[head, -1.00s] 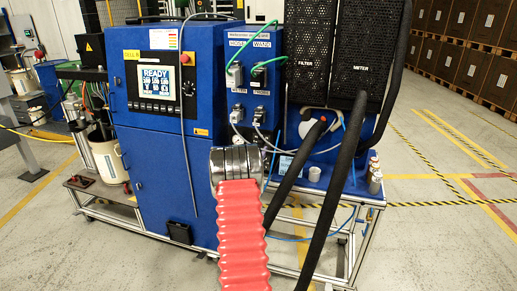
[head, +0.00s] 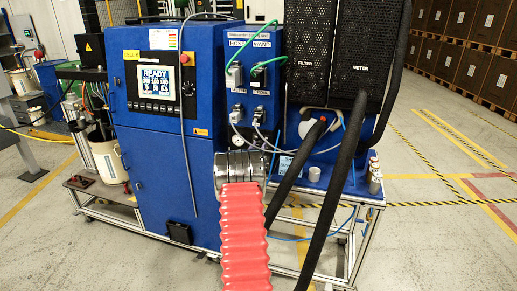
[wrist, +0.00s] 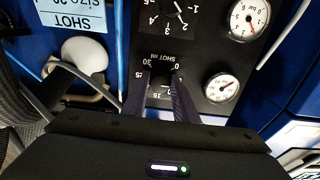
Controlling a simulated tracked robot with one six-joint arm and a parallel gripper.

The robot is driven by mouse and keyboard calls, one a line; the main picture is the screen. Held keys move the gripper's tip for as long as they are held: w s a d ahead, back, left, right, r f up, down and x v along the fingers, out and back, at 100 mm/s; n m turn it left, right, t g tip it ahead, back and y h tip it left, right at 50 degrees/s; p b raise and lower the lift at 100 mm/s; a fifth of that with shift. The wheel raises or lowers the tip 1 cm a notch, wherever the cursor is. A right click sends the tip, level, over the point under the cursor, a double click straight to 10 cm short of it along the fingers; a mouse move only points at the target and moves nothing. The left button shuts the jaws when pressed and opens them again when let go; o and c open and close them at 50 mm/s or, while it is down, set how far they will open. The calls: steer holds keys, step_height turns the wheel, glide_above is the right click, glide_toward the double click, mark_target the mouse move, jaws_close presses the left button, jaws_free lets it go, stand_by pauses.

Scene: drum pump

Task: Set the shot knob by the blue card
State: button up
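In the wrist view, a pale blue card (wrist: 75,18) is at the top left. It reads upside down, "SHOT SIZE 30", with the rest cut off. The shot dial (wrist: 166,57), marked "SHOT ml", is on a black panel at the centre. My gripper (wrist: 161,77) is at this dial, with its two dark fingers apart on either side of the dial's centre. The shot knob between them is too dark to make out, and I cannot tell whether the fingers touch it. The gripper is hidden in the head view.
A second dial (wrist: 172,17) is above the shot dial. Two gauges, one upper (wrist: 249,18) and one lower (wrist: 221,87), are to the right. In the head view, a blue machine cabinet (head: 155,185) carries a READY screen (head: 159,82). Thick black hoses (head: 335,190) hang at the right.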

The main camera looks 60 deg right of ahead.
steer(key=c, duration=0.4)
steer(key=shift+c, duration=0.2)
